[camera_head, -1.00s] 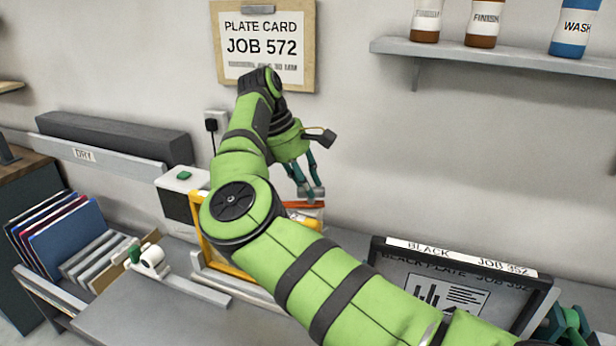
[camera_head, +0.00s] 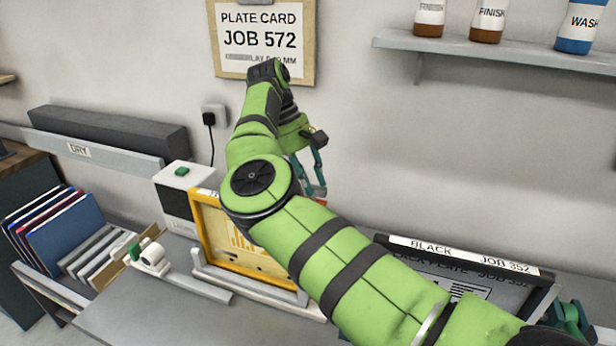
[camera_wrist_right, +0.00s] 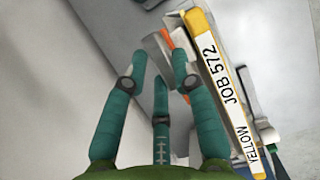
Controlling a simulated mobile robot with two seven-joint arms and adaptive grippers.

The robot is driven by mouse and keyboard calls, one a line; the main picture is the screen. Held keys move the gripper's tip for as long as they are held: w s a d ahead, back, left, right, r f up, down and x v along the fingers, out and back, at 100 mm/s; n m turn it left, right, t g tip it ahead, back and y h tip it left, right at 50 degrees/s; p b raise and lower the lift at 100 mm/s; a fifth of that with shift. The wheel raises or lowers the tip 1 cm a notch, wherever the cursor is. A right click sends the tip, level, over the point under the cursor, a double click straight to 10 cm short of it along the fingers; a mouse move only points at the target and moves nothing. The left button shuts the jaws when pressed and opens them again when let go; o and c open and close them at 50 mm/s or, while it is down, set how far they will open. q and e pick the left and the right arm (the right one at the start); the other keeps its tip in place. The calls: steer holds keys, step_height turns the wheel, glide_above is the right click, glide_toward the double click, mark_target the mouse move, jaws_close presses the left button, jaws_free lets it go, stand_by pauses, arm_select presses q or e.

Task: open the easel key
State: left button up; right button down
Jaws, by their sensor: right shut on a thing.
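My right gripper (camera_head: 308,178) is behind the top right of the yellow frame (camera_head: 205,228), partly hidden by my own arm. The frame stands tilted in a grey easel ledge (camera_head: 215,273). In the right wrist view my right gripper (camera_wrist_right: 158,72) has its teal fingers around a small grey piece (camera_wrist_right: 154,44), which I take for the easel key. The contact is hard to see. The yellow frame's edge (camera_wrist_right: 218,75), labelled "JOB 572 YELLOW", runs to the right of the fingers.
A black frame (camera_head: 470,258) stands to the right of my arm. A white box with a green button (camera_head: 175,185) is behind the yellow frame. A rack of coloured folders (camera_head: 65,235) is at the left. A bottle shelf (camera_head: 490,52) is above right.

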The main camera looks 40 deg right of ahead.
mark_target(312, 185)
steer(key=shift+s+f, duration=0.15)
steer(key=shift+f, duration=0.2)
steer(key=c, duration=1)
jaws_free()
steer(key=shift+s+d, duration=0.1)
steer(key=shift+d, duration=0.05)
steer(key=shift+r, duration=5.15)
steer(key=shift+s, duration=0.1)
